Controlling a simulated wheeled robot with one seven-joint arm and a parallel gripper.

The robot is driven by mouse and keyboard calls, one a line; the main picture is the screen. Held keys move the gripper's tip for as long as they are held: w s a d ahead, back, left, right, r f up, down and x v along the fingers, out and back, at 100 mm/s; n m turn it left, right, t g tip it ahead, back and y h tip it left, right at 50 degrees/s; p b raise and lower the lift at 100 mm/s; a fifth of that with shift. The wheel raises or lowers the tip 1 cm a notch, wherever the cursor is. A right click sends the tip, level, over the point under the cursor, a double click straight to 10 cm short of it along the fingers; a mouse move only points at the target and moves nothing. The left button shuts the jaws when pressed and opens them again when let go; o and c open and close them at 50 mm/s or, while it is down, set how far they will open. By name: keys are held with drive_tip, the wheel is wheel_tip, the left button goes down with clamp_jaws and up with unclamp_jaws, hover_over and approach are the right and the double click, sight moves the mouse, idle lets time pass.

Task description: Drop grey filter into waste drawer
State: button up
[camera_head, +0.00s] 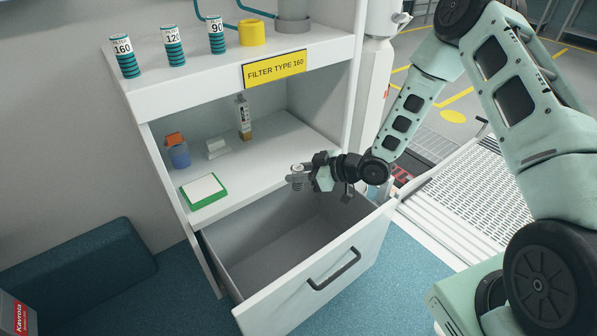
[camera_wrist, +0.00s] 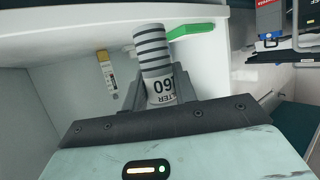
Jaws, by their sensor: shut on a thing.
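My gripper (camera_head: 309,180) is shut on the grey filter (camera_head: 297,171). In the wrist view the gripper (camera_wrist: 160,97) pinches the filter (camera_wrist: 152,46) near its white end, which shows part of a label with "160" upside down; the rest is ribbed in grey and dark bands. The waste drawer (camera_head: 350,256) is pulled open below the shelf, and its visible inside looks empty. In the head view the gripper and filter appear over the drawer's back part, near the shelf's front edge, clear of the drawer floor.
The shelf (camera_head: 262,150) holds a green-edged white pad (camera_head: 204,191), a blue jar with an orange lid (camera_head: 177,151), a small white block (camera_head: 216,147) and a bottle (camera_head: 243,117). Teal-banded filters (camera_head: 123,57) and a yellow ring (camera_head: 252,33) stand on the top counter.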

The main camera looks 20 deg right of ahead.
sight(298, 186)
wheel_tip(298, 186, down, 5)
drive_tip(key=b, duration=0.3)
drive_tip(key=shift+r, duration=0.1)
drive_tip(key=o, duration=1)
drive_tip(key=p+v, duration=0.3)
drive_tip(key=v, duration=1.4)
drive_tip(key=shift+s+d+p, duration=0.15)
drive_tip(key=shift+p, duration=0.2)
